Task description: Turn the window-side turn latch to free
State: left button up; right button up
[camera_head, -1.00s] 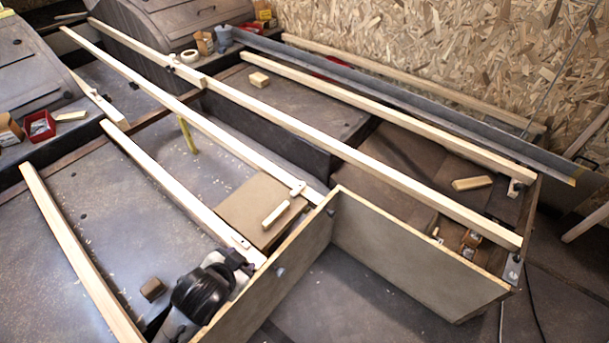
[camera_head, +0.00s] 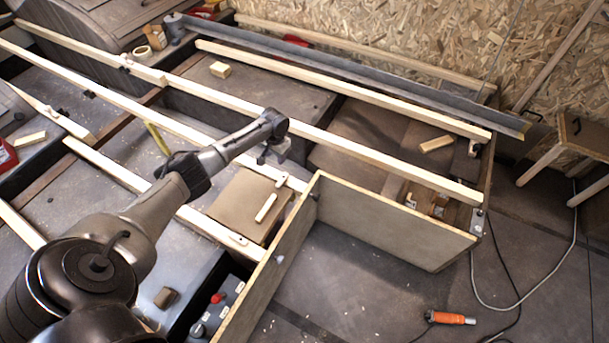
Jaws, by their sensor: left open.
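My left gripper (camera_head: 273,156) hangs above the long pale slat, near the small wooden turn piece (camera_head: 281,181) on that slat's end; they look apart. The gripper points down and is open, with nothing seen between its fingers. A second small wooden turn piece (camera_head: 238,240) sits on the end of the nearer slat. A small latch-like fitting (camera_head: 473,147) shows at the far right corner, under the end of another slat. I cannot tell which of these is the window-side latch. My right gripper is not in view.
A brown board (camera_head: 232,205) with a wooden stick (camera_head: 266,207) lies between the slats. A dark case with a red knob (camera_head: 216,298) is at the front. The floor right of the box holds an orange-handled tool (camera_head: 452,318) and cables.

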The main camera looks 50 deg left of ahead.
aim_at(282, 179)
pick_arm(q)
jog(key=shift+n+h, duration=0.3)
jog(key=shift+n, duration=0.2)
jog(key=f+b, duration=0.2)
jog(key=f, duration=0.2)
jog(key=f+b, duration=0.3)
jog(key=f, duration=0.1)
jog(key=d+f+b, duration=0.1)
jog(key=f+b, duration=0.1)
jog(key=f, duration=0.2)
jog(key=shift+w+d+f, duration=0.1)
jog(key=shift+w+f, duration=0.15)
jog(key=shift+w, duration=0.15)
jog(key=shift+f+b, duration=0.8)
jog(key=shift+f, duration=0.05)
jog(key=shift+c, duration=0.2)
grip_shut()
